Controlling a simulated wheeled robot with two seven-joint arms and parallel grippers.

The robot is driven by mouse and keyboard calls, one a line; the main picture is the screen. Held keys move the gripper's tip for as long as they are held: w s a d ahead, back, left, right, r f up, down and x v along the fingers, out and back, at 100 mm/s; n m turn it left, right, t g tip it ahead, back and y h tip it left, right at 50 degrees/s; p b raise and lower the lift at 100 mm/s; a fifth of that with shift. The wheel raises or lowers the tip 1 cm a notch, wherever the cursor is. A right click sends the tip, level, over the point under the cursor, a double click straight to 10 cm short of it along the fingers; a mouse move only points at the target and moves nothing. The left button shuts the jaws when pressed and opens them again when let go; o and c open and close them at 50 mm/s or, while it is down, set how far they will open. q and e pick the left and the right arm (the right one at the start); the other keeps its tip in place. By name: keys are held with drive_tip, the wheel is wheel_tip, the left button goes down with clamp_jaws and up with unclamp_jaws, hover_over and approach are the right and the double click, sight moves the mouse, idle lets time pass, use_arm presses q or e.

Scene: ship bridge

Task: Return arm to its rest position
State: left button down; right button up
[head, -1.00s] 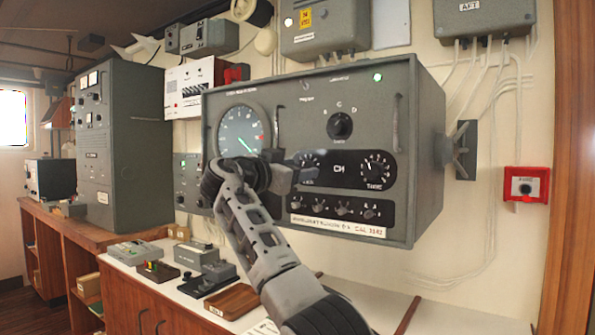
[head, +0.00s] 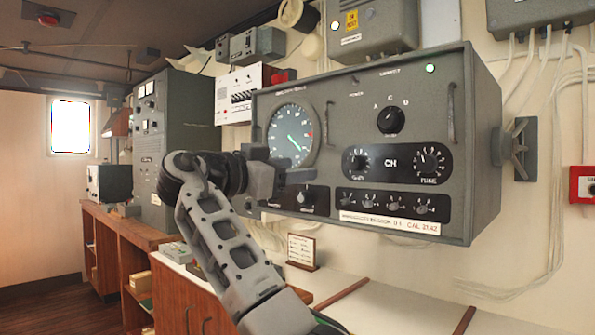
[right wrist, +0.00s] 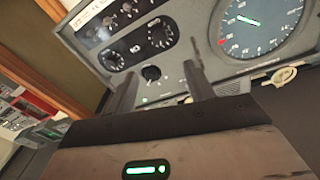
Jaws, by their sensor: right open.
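My right arm rises from the bottom of the head view, with its right gripper (head: 288,178) in front of the lower left of a grey radio cabinet (head: 470,130). The gripper partly covers the area below the round dial (head: 290,135). In the right wrist view the two fingers (right wrist: 162,90) stand apart with nothing held between them. A black knob (right wrist: 152,73) on the panel shows beyond the gap, and the dial (right wrist: 258,25) is at the upper right. I cannot tell the exact distance from the fingers to the panel. My left gripper does not show.
A white-topped counter (head: 400,310) runs below the cabinet, with a small framed card (head: 301,251) on it. A tall grey rack (head: 180,140) stands at left. A red box (head: 583,184) is on the right wall. Open floor (head: 60,310) lies at lower left.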

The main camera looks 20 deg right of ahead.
idle(0.3)
drive_tip(key=w+f+n+t+y, duration=0.3)
drive_tip(key=f+n, duration=0.2)
drive_tip(key=f, duration=0.8)
drive_tip(key=w+f+n+t+y, duration=0.25)
drive_tip(key=w+f+n, duration=0.2)
drive_tip(key=f, duration=0.85)
drive_tip(key=s+a+f+n+y, duration=0.1)
drive_tip(key=s+f+n+y, duration=0.2)
drive_tip(key=f, duration=0.6)
drive_tip(key=s+a+f+n+y, duration=0.2)
drive_tip(key=s+f+n+y, duration=0.1)
drive_tip(key=f, duration=0.6)
drive_tip(key=s+a+f+n+y, duration=0.3)
drive_tip(key=s+f+y, duration=0.2)
drive_tip(key=s+f, duration=0.75)
drive_tip(key=s+a+f+n+y, duration=0.1)
drive_tip(key=s+y, duration=0.1)
drive_tip(key=s, duration=0.7)
drive_tip(key=s+a+f+y, duration=0.2)
drive_tip(key=s, duration=0.7)
drive_tip(key=shift+s+a+n, duration=0.2)
drive_tip(key=shift+a+n, duration=0.05)
drive_tip(key=shift+n, duration=0.1)
